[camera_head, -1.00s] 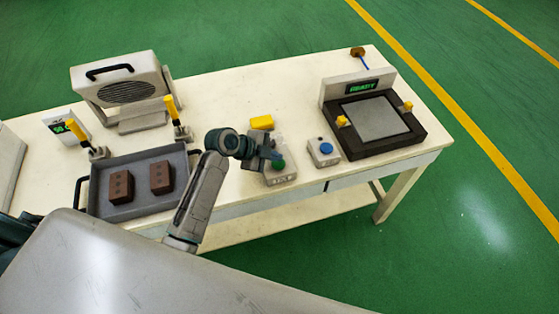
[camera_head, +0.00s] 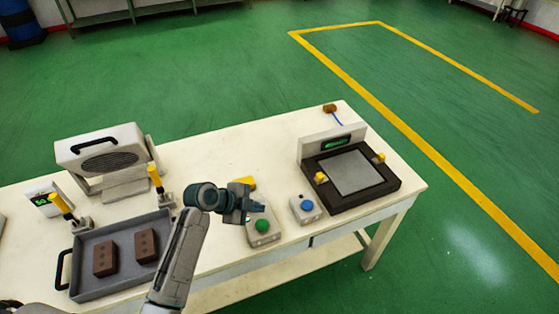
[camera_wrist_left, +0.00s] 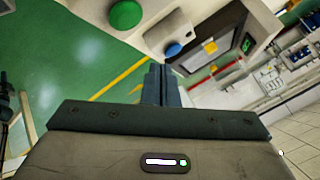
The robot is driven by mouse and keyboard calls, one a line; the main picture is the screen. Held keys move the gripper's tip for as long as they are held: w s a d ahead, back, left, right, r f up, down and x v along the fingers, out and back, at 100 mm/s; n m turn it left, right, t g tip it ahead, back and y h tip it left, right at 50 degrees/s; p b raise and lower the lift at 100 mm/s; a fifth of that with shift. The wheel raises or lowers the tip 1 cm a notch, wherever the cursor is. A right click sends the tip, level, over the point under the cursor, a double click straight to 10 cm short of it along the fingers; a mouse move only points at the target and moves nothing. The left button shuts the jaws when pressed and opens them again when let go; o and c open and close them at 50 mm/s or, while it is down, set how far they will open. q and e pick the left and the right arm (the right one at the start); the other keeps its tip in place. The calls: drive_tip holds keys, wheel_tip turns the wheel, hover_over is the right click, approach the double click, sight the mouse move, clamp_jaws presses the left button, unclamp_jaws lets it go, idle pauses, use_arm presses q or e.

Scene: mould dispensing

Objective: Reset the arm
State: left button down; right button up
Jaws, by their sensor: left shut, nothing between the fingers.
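My left arm comes in from the bottom of the head view. Its gripper (camera_head: 258,207) is over the table, beside and partly in front of the green-button box (camera_head: 264,236). The gripper is shut and empty. In the left wrist view the two fingers (camera_wrist_left: 161,85) lie together with nothing between them. The green button (camera_wrist_left: 126,14) shows there at the top left, apart from the fingers. My right gripper is in neither view.
A blue-button box (camera_head: 306,209) stands right of the green one. A dark plate machine (camera_head: 384,187) is at the right end. A grey tray (camera_head: 88,286) holds two brown blocks (camera_head: 147,245). A yellow block (camera_head: 244,183) lies behind the gripper. Two yellow-handled clamps (camera_head: 157,181) stand by the tray.

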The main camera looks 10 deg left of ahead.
use_arm(q)
drive_tip(key=s+a+n+g+y, duration=0.1)
drive_tip(key=s+a+n+y, duration=0.2)
drive_tip(key=s+n, duration=0.5)
drive_tip(key=s+a+n+y, duration=0.2)
drive_tip(key=s+a+n, duration=0.15)
drive_tip(key=s, duration=0.85)
drive_tip(key=s+a+n+g+y, duration=0.1)
drive_tip(key=s+a+n+y, duration=0.2)
drive_tip(key=s+n, duration=0.5)
wheel_tip(320, 180, down, 36)
drive_tip(key=s+a+m+g+b, duration=0.1)
drive_tip(key=s+a+g+b, duration=0.15)
drive_tip(key=b, duration=0.45)
drive_tip(key=s+f+b, duration=0.2)
drive_tip(key=s+f, duration=0.7)
drive_tip(key=f, duration=0.3)
drive_tip(key=s+a+f+b, duration=0.1)
drive_tip(key=s+f+b, duration=0.2)
drive_tip(key=s+f, duration=0.6)
wheel_tip(320, 180, down, 4)
drive_tip(key=shift+a+r, duration=0.1)
drive_tip(key=shift+a, duration=0.2)
